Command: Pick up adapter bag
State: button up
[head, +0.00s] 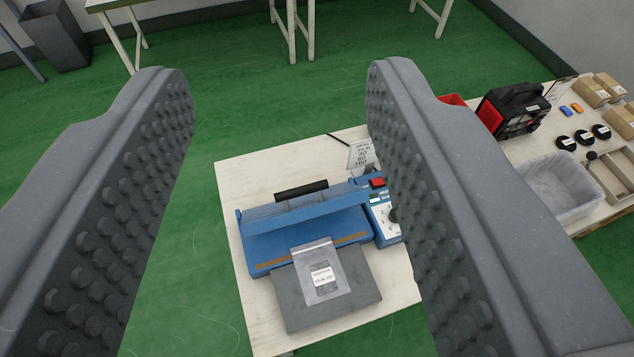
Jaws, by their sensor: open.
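My gripper (280,110) is open and empty. Its two grey studded fingers frame the left and right of the head view, well above the table. A clear flat bag with a white label (321,278), likely the adapter bag, lies between the fingers in the picture, lower down. The label is too small to read surely. The bag rests on the grey plate (358,297) in front of a blue sealing machine (270,228) with a black handle. Its upper edge reaches the machine's front strip. The right finger hides part of the machine's control side.
The white table (232,180) also holds a small sign (361,154), a black and red device (513,110), a translucent bin (556,184), black round pieces (583,138) and cardboard boxes (591,92). Bare tabletop shows left of the machine. Green floor and a grey waste bin (56,37) lie beyond.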

aim_at(322, 276)
jog(key=u, duration=0.5)
jog(key=k, duration=0.6)
jog(key=u, duration=0.45)
jog(key=i, duration=0.25)
